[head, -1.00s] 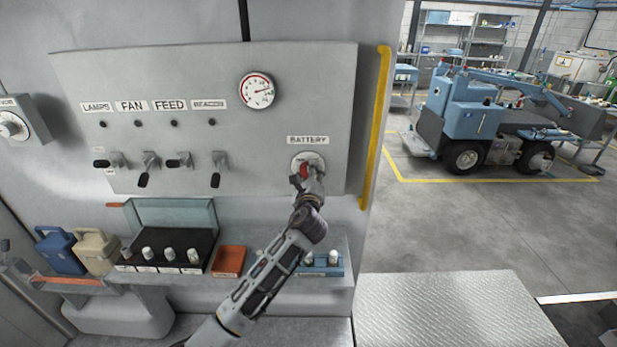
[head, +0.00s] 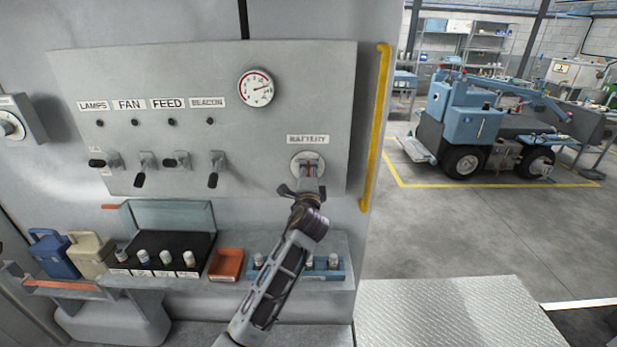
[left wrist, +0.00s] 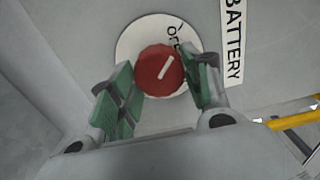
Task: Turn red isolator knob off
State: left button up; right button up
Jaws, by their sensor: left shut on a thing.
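The red isolator knob (left wrist: 153,76) sits on a round white plate (left wrist: 128,48) beside the BATTERY label (left wrist: 233,40). Its white pointer line slants up and to the right. Lettering starting with "O" shows on the plate above it, partly covered by a finger. My left gripper (left wrist: 160,92) is shut on the knob, with one green-padded finger on each side. In the head view my left gripper (head: 308,182) reaches up to the knob (head: 310,164) from below and mostly covers it. My right gripper is not in view.
Several black-handled switches (head: 145,172) and a gauge (head: 256,88) are on the panel left of the knob. A yellow rail (head: 374,130) runs along its right edge. A shelf below holds an orange tray (head: 226,264) and a blue rack (head: 345,272).

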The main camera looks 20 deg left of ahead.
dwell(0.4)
pick_arm(q)
jog(key=o, duration=1)
jog(key=shift+s, duration=0.1)
jog(key=shift+v, duration=5.85)
